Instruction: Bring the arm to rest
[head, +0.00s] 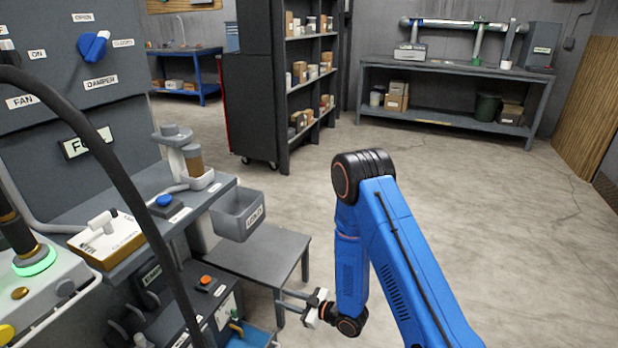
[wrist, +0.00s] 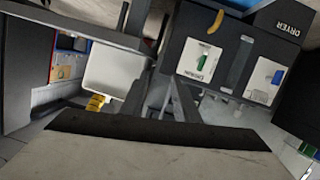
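My blue arm (head: 352,235) reaches forward over the floor and bends down at its black elbow in the head view. My gripper (head: 281,297) is low in the picture, pointing left, in front of the small grey table and right of the lower cabinet. Its two fingers stand apart with a gap and nothing shows between them. In the wrist view, the fingers of my gripper (wrist: 165,88) point toward the cabinet and a pale bin; no held thing shows there.
The small grey table (head: 262,253) stands close behind my gripper. A grey bin (head: 238,217) hangs above it at the bench edge. The cabinet with an orange button (head: 205,280) is to the left. A dark cable crosses the left side. The floor (head: 470,190) to the right is clear.

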